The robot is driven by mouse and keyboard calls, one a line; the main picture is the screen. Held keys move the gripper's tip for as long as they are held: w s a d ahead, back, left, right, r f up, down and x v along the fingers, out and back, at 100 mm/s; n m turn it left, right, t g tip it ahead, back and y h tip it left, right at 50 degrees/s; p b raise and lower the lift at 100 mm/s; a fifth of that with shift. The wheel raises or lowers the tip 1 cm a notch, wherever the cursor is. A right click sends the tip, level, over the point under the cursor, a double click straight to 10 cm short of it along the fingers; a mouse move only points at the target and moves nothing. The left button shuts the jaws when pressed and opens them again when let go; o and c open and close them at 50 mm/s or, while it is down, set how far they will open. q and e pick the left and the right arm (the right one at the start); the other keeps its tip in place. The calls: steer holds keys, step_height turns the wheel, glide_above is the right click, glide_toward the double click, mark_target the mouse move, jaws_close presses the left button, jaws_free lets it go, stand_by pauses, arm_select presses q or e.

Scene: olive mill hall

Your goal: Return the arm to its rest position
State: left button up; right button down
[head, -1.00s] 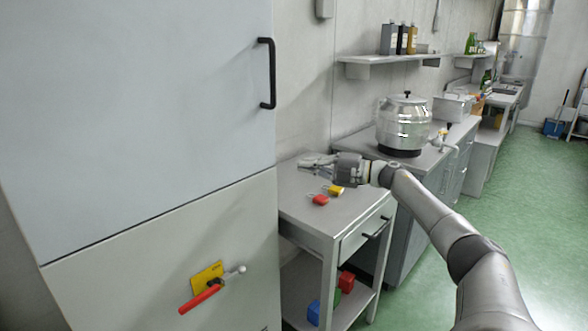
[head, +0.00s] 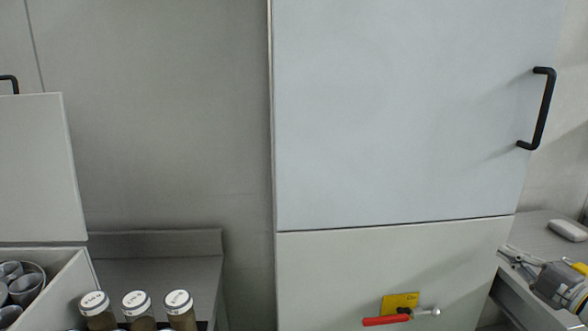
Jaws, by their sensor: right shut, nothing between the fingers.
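My right gripper (head: 512,255) shows at the lower right edge of the head view, pointing left. Its fingers are together and hold nothing. It is over or near the top of the small grey table (head: 535,228), just right of the tall cabinet (head: 400,110). Most of the right arm is cut off by the right edge of the picture. My left gripper and left arm are not in view.
White-lidded jars (head: 137,303) and an open-topped box (head: 70,283) with metal cups stand at lower left.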

steer(key=s+a+f+m+g+h, duration=0.2)
steer(key=s+a+f+m+h, duration=0.3)
steer(key=a+f, duration=0.45)
steer(key=s+a+f+m+g+h, duration=0.15)
steer(key=s+a+f+m, duration=0.25)
steer(key=a+f+m, duration=0.45)
steer(key=s+a+f+m+g, duration=0.1)
steer(key=s+a+f+g, duration=0.3)
steer(key=s, duration=0.6)
steer(key=s+a+f+m+g, duration=0.1)
steer(key=s+a+m+g, duration=0.3)
steer(key=s, duration=0.6)
steer(key=s+a+f+n+g, duration=0.1)
steer(key=s+a+f+g, duration=0.1)
steer(key=s+a, duration=0.55)
steer(key=s+d+f+g+p, duration=0.1)
steer(key=s+f, duration=0.1)
steer(key=f, duration=1.1)
steer(key=s+d+f+g, duration=0.1)
steer(key=s+f, duration=0.1)
steer(key=f, duration=1.1)
steer(key=s+d+f, duration=0.2)
steer(key=s+f, duration=1.2)
steer(key=s, duration=0.2)
steer(key=shift+s+d+f+g+p, duration=0.25)
steer(key=shift+f+g+p, duration=0.1)
steer(key=shift+g+p, duration=0.1)
